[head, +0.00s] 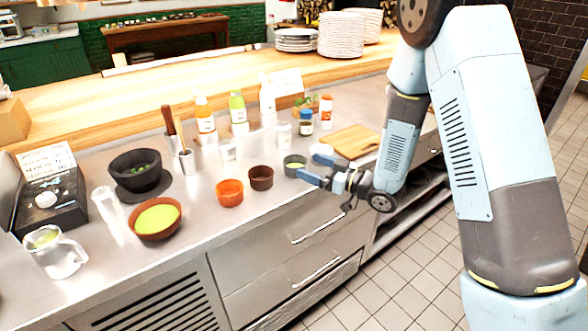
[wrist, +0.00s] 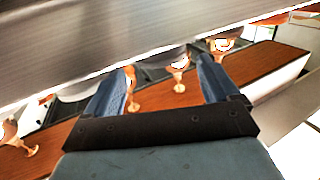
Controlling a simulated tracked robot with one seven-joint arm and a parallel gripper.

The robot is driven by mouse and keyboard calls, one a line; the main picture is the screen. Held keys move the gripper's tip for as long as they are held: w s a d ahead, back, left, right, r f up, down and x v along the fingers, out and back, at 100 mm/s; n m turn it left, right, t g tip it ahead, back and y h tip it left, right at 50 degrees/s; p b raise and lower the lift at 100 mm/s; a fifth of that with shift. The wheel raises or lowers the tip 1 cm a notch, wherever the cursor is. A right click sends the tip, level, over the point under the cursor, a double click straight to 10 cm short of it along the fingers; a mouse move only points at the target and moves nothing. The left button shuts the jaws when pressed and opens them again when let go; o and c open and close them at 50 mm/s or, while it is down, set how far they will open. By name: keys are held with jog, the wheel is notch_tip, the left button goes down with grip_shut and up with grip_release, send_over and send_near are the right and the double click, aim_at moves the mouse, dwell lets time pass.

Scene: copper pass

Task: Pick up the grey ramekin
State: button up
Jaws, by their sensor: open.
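The grey ramekin (head: 294,165) is small and round with something green inside. It stands upright on the steel counter (head: 270,200), near its front edge, right of a dark brown ramekin (head: 261,177). My gripper (head: 312,168) is open and empty, just right of the grey ramekin in the head view, with its fingers pointing left toward it. The exact gap and height between them are hard to tell. In the wrist view the two blue fingers (wrist: 160,70) are spread apart with nothing between them, and the ramekin does not show there.
An orange ramekin (head: 230,192) and a terracotta bowl (head: 157,218) stand to the left. A cutting board (head: 350,141) lies behind my gripper. Bottles, including a small blue-capped jar (head: 306,123), stand farther back. The wrist view shows a wooden counter with glasses (wrist: 180,72).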

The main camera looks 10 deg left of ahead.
aim_at(306, 165)
jog(key=shift+x, duration=2.45)
jog(key=shift+f, duration=0.15)
jog(key=c, duration=0.9)
jog(key=shift+o, duration=0.2)
